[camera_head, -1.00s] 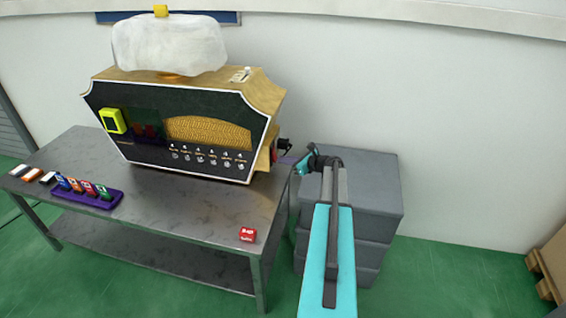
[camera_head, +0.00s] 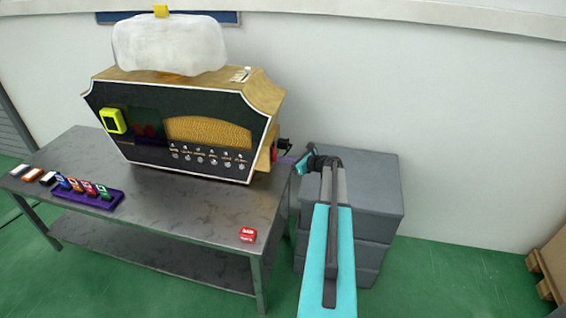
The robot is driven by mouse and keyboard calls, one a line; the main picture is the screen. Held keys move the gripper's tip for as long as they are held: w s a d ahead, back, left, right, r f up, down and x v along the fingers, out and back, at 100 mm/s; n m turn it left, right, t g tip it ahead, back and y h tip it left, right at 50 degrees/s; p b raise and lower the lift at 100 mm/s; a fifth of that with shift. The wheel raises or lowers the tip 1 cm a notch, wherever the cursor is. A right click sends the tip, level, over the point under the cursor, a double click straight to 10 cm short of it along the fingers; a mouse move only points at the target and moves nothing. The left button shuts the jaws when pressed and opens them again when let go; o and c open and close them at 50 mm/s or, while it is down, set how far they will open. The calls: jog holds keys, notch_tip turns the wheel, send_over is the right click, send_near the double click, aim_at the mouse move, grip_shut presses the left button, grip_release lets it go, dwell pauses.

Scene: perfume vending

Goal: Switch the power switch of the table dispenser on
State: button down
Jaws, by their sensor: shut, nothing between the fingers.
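The table dispenser (camera_head: 180,128) is a wooden cabinet with a black front, an amber grille and a row of small knobs. It stands upright on the metal table (camera_head: 190,220). A small red and black part, which may be the power switch (camera_head: 281,150), sticks out from its right side. My gripper (camera_head: 290,160) is at that right side, close to this part. It is shut and empty. I cannot tell whether its tips touch the part, nor which way the switch is set.
A purple tray (camera_head: 85,199) with several coloured pieces lies at the table's left. Grey stacked boxes (camera_head: 372,190) stand right of the table, behind my arm. A cloudy white container (camera_head: 170,45) tops the dispenser.

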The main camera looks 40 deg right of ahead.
jog(key=shift+w+a+f, duration=0.1)
jog(key=shift+w+f, duration=0.05)
jog(key=shift+w, duration=0.25)
dwell(0.4)
jog(key=p+v, duration=0.1)
jog(key=v, duration=0.8)
jog(key=shift+p, duration=0.4)
dwell(0.7)
dwell(0.4)
